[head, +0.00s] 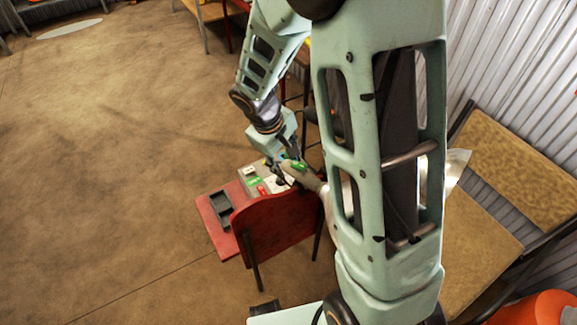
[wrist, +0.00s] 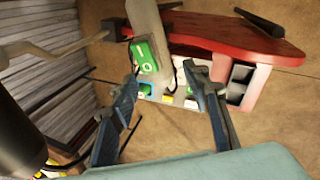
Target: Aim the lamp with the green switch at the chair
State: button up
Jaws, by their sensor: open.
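A green switch (head: 293,165) sits on a pale grey rounded body (head: 308,179), which looks like part of the lamp; most of it is hidden behind my arm. In the wrist view the switch (wrist: 143,52) and pale body (wrist: 146,25) show just beyond my gripper (wrist: 163,88). The fingers are open on either side of the lower end of that body; contact cannot be told. In the head view my gripper (head: 283,172) is over a red chair (head: 275,228). A tan chair (head: 485,240) stands at right. A pale flared piece (head: 457,165), perhaps the lampshade, shows beside my arm.
A grey panel (head: 255,182) with coloured parts and a dark tray (head: 220,208) lie on the red seat. A corrugated wall (head: 520,65) bounds the right side. An orange object (head: 550,308) is at the lower right. The floor (head: 110,150) at left is mostly clear.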

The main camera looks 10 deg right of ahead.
aim_at(289, 164)
jog(key=shift+b+x, duration=0.3)
jog(key=shift+x, duration=1.45)
grip_shut()
